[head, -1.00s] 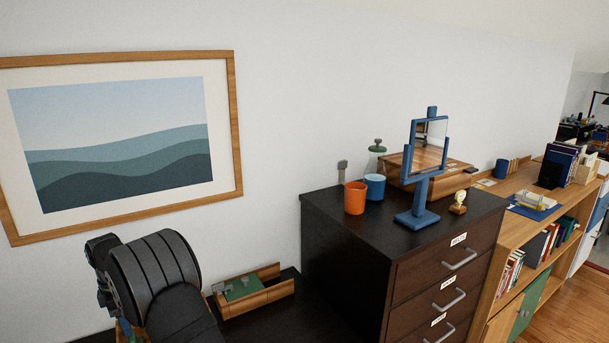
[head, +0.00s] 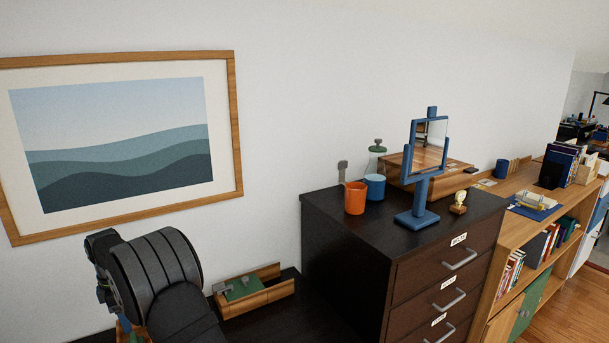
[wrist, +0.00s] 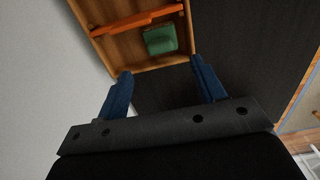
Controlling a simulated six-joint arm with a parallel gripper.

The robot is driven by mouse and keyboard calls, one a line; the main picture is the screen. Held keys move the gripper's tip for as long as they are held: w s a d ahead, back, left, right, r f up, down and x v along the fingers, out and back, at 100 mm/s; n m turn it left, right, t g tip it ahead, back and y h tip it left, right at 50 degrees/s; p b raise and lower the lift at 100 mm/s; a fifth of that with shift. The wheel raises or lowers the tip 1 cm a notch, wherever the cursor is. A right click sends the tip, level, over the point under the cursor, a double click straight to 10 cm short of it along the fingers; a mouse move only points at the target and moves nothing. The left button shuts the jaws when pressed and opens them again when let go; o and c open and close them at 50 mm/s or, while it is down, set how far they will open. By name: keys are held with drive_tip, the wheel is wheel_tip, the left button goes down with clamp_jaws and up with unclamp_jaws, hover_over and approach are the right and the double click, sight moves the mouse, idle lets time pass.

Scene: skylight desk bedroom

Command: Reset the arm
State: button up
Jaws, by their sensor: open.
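My gripper (wrist: 161,88) is open in the wrist view, its two blue fingers spread apart with nothing between them. A wooden tray (wrist: 178,66) lies beyond the fingertips, with a green block (wrist: 160,40) and an orange bar (wrist: 135,22) in it. In the head view my arm is at the lower left and hides most of my gripper. The wooden tray (head: 262,298) shows there just right of my arm, on a dark surface, with the green piece (head: 241,288) in it.
A dark drawer cabinet (head: 345,255) stands to the right. On it are an orange mug (head: 355,198), a blue mug (head: 375,187) and a blue-framed mirror (head: 418,216). A wooden shelf (head: 545,205) is farther right. A framed picture (head: 238,150) hangs on the wall behind my arm.

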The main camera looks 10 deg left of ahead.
drive_tip(key=w+d+f+m, duration=0.1)
drive_tip(key=w+d+m, duration=0.65)
drive_tip(key=d, duration=0.65)
drive_tip(key=w+d+m, duration=0.5)
drive_tip(key=w+d, duration=0.6)
drive_tip(key=d, duration=0.3)
drive_tip(key=s+d+f+m, duration=0.1)
drive_tip(key=d+m, duration=1.3)
drive_tip(key=d, duration=1.9)
drive_tip(key=shift+f, duration=0.6)
drive_tip(key=shift+s+m, duration=0.1)
drive_tip(key=shift+m, duration=0.15)
